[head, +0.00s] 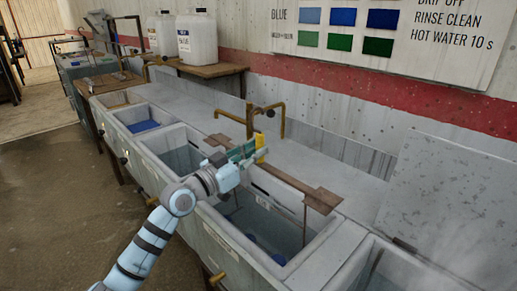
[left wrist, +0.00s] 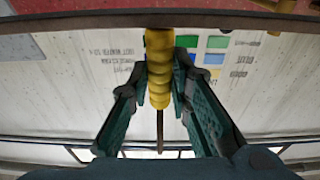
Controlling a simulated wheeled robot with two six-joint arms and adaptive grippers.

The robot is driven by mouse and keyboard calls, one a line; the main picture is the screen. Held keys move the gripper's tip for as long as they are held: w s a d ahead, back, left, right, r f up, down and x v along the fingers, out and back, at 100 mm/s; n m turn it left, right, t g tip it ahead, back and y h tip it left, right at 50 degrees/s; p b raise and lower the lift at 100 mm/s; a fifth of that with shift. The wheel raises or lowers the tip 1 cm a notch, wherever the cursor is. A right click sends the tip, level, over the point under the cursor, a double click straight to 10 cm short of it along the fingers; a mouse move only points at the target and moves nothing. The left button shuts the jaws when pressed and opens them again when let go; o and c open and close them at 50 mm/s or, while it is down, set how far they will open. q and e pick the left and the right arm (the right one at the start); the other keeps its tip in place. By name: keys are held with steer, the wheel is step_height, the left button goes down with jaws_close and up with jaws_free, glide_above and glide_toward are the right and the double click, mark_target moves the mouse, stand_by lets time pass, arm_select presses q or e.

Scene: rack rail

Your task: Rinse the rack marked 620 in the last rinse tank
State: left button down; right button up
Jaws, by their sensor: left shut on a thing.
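My left gripper (head: 250,152) is above the row of tanks, shut on a yellow ribbed handle (head: 261,148). In the left wrist view the handle (left wrist: 158,70) stands between the two green fingers, with a brown bar (left wrist: 90,22) across its far end. In the head view a brown bar (head: 272,177) with flat end pieces runs below the gripper, over a tank (head: 300,262) with blue things (head: 250,238) low inside. A small pale label (head: 263,203) shows there, but I cannot read its number. My right gripper is not in view.
A brass tap (head: 272,115) stands behind the tanks. Another tank (head: 143,125) with blue in it is farther left. Steam rises at the lower right, near a grey panel (head: 450,195). White jugs (head: 197,40) stand on a shelf. A sign (head: 390,30) hangs on the wall.

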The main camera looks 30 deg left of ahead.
arm_select(q)
steer(key=shift+w+d+b, duration=0.1)
steer(key=shift+w+b, duration=0.25)
steer(key=shift+w, duration=0.05)
steer(key=shift+b+x, duration=0.6)
steer(key=shift+x, duration=0.6)
steer(key=shift+f, duration=0.1)
stand_by(0.5)
stand_by(1.0)
